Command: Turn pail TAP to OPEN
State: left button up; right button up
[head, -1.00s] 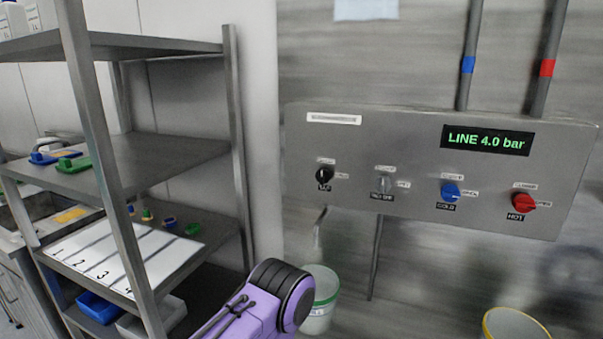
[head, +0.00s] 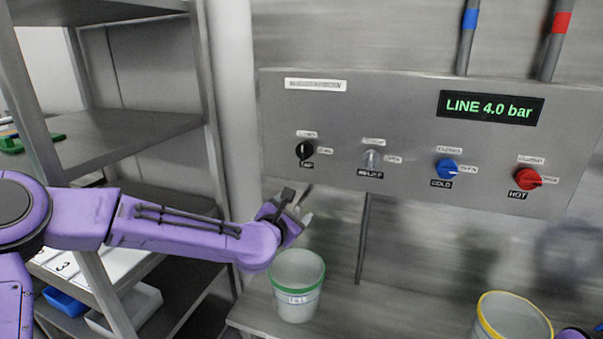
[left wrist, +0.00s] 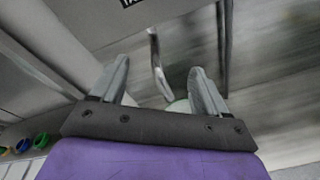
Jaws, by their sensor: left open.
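The black TAP knob (head: 304,150) is the leftmost of the knobs on the grey wall panel (head: 400,100). Small labels sit above, right of and below it; its exact setting is too small to read. My left gripper (head: 296,206) is open and empty, below the panel and below the knob, apart from it. In the left wrist view its two fingers (left wrist: 160,88) are spread, with a metal spout (left wrist: 157,62) visible between and beyond them. A white pail (head: 298,302) with a green rim stands below the gripper.
A grey knob (head: 371,160), a blue COLD knob (head: 447,168) and a red HOT knob (head: 527,178) share the panel. The display (head: 490,107) reads LINE 4.0 bar. A yellow-rimmed pail (head: 512,318) stands at lower right. Shelving (head: 130,140) is close on the left.

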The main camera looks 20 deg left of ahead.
aim_at(304, 151)
pick_arm(q)
notch_tip(304, 151, up, 11)
jog(key=w+a+n+t, duration=0.2)
jog(key=n, duration=0.2)
jog(key=shift+m, duration=0.3)
jog(key=w+p, duration=0.1)
jog(key=w, duration=0.2)
jog(key=w+p, duration=0.1)
jog(key=w, duration=0.2)
jog(key=w+p, duration=0.1)
jog(key=w, duration=0.2)
jog(key=shift+w+d+f, duration=0.3)
jog(key=shift+d+f, duration=0.05)
jog(key=shift+f, duration=0.05)
jog(key=c, duration=1)
jog(key=shift+c, duration=0.2)
